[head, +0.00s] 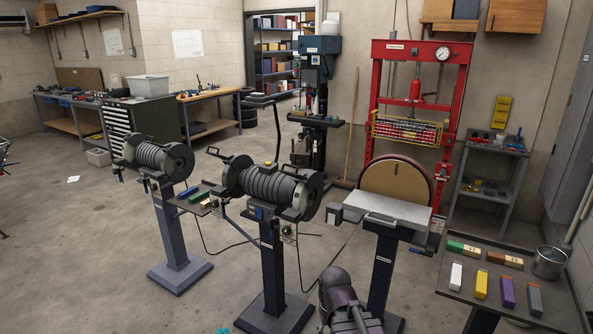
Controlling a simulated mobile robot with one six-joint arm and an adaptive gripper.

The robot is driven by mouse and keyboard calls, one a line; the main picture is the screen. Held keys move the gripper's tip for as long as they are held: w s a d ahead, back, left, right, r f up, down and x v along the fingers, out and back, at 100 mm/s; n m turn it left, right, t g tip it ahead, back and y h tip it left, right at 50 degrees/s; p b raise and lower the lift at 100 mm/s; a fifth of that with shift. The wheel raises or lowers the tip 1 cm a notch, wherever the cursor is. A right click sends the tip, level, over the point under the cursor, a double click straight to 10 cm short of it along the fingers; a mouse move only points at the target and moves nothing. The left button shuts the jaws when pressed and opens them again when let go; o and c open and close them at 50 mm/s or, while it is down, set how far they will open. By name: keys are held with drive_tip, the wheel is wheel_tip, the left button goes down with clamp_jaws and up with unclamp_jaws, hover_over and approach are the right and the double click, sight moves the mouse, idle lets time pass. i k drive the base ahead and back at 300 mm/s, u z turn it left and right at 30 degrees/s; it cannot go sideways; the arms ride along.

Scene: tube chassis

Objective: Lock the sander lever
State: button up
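A disc sander stands right of centre in the head view, with a round tan disc (396,186) in a dark guard. A light grey work table (390,208) lies in front of the disc, on a dark pedestal (382,270). I cannot make out the lever or how it is set. A rounded dark grey part of my arm (341,292) shows at the bottom edge, in front of and left of the pedestal. My gripper's fingers do not show.
Two bench grinders on pedestals (272,270) (172,235) stand left of the sander. A red press (377,90) is behind it. A dark table (455,283) with coloured bars and a metal bucket (549,263) is at right. Open floor (90,270) lies at left.

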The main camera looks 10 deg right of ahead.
sight(410, 250)
drive_tip(key=z, duration=1.5)
drive_tip(key=i, duration=0.65)
drive_tip(key=u, duration=0.7)
